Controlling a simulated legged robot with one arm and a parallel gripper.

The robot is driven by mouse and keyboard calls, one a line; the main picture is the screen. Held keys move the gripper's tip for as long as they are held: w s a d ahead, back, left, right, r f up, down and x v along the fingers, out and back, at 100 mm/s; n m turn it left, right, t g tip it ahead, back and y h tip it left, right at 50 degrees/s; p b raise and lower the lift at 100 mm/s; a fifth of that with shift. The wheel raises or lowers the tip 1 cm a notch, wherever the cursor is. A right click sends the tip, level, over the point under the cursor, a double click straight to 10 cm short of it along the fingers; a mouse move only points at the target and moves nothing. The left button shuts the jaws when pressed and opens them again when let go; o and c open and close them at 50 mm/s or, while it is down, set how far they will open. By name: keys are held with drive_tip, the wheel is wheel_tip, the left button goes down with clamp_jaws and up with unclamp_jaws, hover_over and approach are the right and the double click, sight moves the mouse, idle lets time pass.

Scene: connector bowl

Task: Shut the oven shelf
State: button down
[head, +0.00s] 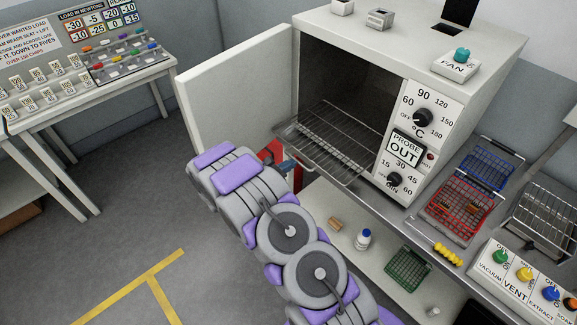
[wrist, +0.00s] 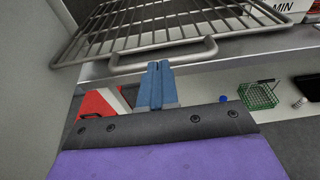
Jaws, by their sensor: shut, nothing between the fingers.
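The oven (head: 345,55) stands with its door (head: 235,100) swung open to the left. Its wire shelf (head: 335,140) sticks out past the front opening. In the wrist view the shelf (wrist: 130,25) fills the top, and its looped front handle (wrist: 165,58) is close. My gripper (head: 285,166) is at the shelf's front left edge. In the wrist view its blue fingers (wrist: 157,68) are shut together and empty, with their tips just at the handle's bar. I cannot tell whether they touch it. The arm hides part of the floor and bench front.
The open door stands close to my gripper's left. A red object (head: 270,152) lies beyond the gripper. A lower ledge holds a small bottle (head: 363,238) and a green basket (head: 408,268). Blue and red wire baskets (head: 462,205) stand right of the oven.

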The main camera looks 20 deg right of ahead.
sight(328, 138)
idle(0.3)
drive_tip(key=r+x, duration=0.1)
drive_tip(key=x, duration=0.5)
drive_tip(key=r+b+x, duration=0.1)
drive_tip(key=x, duration=0.5)
drive_tip(key=r+x, duration=0.1)
drive_tip(key=x, duration=0.6)
drive_tip(key=shift+d+r+b, duration=0.3)
drive_tip(key=shift+d+r, duration=0.05)
drive_tip(key=shift+d, duration=0.05)
drive_tip(key=shift+w+d, duration=0.25)
drive_tip(key=shift+d, duration=0.1)
drive_tip(key=shift+w+r, duration=0.1)
drive_tip(key=shift+r, duration=0.05)
drive_tip(key=shift+d, duration=0.2)
drive_tip(key=shift+a, duration=0.15)
